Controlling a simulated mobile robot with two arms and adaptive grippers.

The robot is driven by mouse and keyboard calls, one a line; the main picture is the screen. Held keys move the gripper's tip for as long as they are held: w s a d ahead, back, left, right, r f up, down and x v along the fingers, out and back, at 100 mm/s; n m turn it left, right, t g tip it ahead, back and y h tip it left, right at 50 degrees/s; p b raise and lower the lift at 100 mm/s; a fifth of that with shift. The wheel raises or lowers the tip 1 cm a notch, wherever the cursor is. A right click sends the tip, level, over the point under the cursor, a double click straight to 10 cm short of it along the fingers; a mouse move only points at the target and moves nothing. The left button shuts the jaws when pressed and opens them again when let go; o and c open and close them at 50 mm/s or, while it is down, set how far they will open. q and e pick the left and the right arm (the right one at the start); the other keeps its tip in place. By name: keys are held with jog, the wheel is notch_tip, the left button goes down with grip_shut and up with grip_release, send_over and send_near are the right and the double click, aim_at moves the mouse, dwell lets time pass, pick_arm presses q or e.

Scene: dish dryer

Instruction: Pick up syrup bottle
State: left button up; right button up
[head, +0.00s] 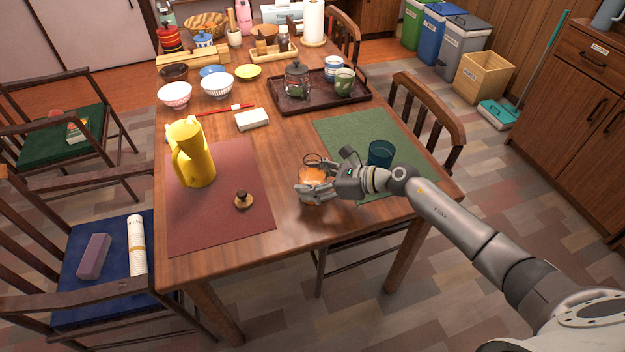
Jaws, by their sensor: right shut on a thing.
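The syrup bottle (312,175) looks like a small amber-orange vessel with a dark ring or handle at its top. It is near the front edge of the wooden table (290,222), between the red and green placemats. My right gripper (318,186) reaches in from the right and is shut on the bottle, with its fingers covering part of it. The bottle looks upright; I cannot tell whether its base touches the table. My left gripper is not in view.
A yellow pitcher (193,158) and a wooden knobbed lid (243,200) are on the red placemat (215,230). A dark teal cup (380,153) stands on the green placemat (345,127), close behind my right wrist. A tray (285,103) with a teapot and cups lies farther back.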

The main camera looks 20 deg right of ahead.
jog(key=shift+r, duration=0.3)
